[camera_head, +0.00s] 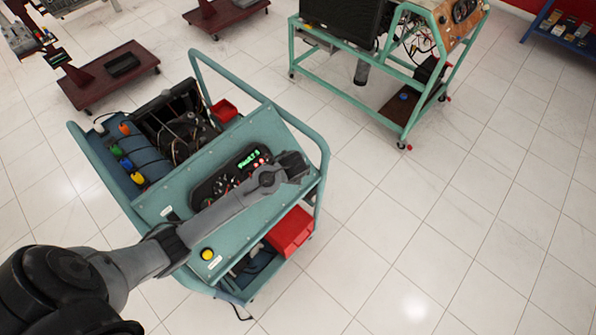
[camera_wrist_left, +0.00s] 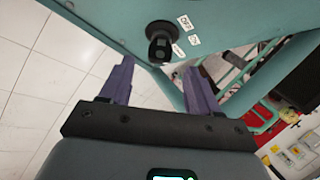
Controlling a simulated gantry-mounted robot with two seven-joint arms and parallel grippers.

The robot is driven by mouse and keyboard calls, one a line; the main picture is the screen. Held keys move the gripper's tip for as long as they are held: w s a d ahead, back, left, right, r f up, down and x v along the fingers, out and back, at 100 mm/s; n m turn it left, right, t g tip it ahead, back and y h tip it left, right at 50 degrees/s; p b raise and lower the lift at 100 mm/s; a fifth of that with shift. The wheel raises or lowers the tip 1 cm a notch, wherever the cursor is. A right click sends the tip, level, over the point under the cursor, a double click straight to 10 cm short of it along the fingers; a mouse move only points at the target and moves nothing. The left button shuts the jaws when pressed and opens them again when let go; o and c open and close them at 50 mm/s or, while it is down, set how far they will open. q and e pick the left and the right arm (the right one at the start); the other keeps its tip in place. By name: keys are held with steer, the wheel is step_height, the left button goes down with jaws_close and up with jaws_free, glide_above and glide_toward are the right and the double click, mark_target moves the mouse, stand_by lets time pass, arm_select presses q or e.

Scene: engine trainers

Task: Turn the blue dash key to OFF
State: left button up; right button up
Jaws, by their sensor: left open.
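My left gripper (camera_head: 296,166) reaches over the right end of the teal engine trainer's sloped dash panel (camera_head: 265,130). In the left wrist view, the gripper (camera_wrist_left: 158,68) has two purple fingers spread apart, with nothing between them. A dark round key switch (camera_wrist_left: 160,42) sticks out of the teal panel just beyond the fingertips, roughly in line with the gap. Small white labels (camera_wrist_left: 185,22) sit beside it, too small to read surely. No blue shows on the key, and its turned position is unclear. In the head view the arm hides it. My right gripper is not in view.
A black gauge cluster (camera_head: 230,175) with green lit digits sits beside my arm. A teal tube rail (camera_head: 325,150) runs round the trainer. A yellow button (camera_head: 207,254) is at the panel's near end. A red box (camera_head: 290,232) sits below. Tiled floor is clear to the right.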

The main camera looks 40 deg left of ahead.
arm_select(q)
steer(key=shift+x, duration=2.55)
steer(key=c, duration=1)
steer(key=shift+c, duration=0.2)
steer(key=shift+n, duration=0.3)
steer(key=n+t+y, duration=0.1)
steer(key=n, duration=0.2)
steer(key=shift+s+d+t, duration=0.1)
steer(key=shift+d+t, duration=0.05)
steer(key=shift+t, duration=0.15)
steer(key=n+y, duration=0.1)
steer(key=n, duration=0.1)
steer(key=n+t+y+p, duration=0.1)
steer(key=n, duration=0.1)
steer(key=shift+d+f+y, duration=0.15)
steer(key=shift+y, duration=0.25)
steer(key=shift+n+p, duration=0.3)
steer(key=shift+n, duration=0.1)
